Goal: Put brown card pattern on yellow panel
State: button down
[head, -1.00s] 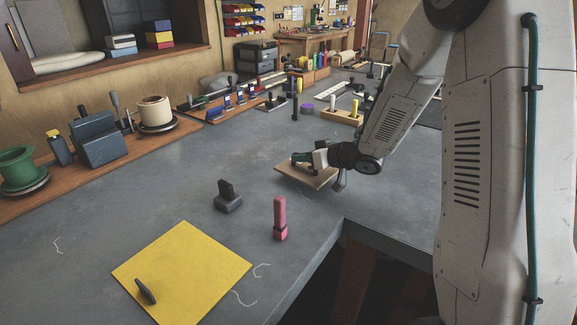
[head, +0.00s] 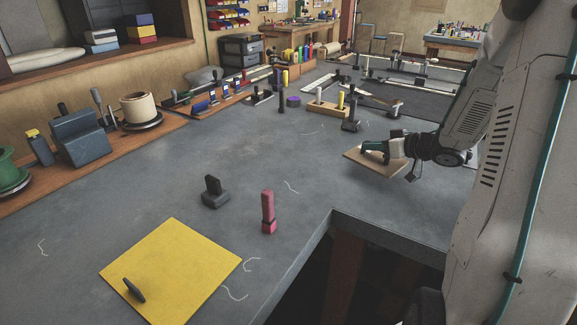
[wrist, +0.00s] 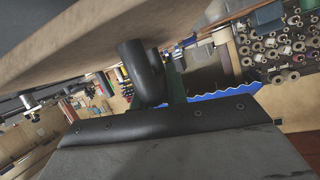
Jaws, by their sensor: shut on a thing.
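The yellow panel (head: 175,268) lies flat on the grey table at the lower left in the head view, with a small dark handle or knob (head: 134,290) on its front corner. The brown card pattern (head: 372,165) is at the right, a flat tan piece. My gripper (head: 378,150) is shut on it, at what seems a dark green grip on its upper side. The card looks held just above the table, well away from the panel. In the wrist view the brown card (wrist: 110,35) fills the upper left, close to the camera; the fingertips are largely hidden there.
A dark grey block tool (head: 214,193) and a pink upright tool (head: 268,212) stand between card and panel. The table edge drops off at an inner corner (head: 333,212). A wooden holder (head: 322,109) and other tools stand farther back. The table's middle is mostly clear.

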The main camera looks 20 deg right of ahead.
aim_at(178, 258)
jog(key=z, duration=1.55)
jog(key=k, duration=1.4)
jog(key=u, duration=2.1)
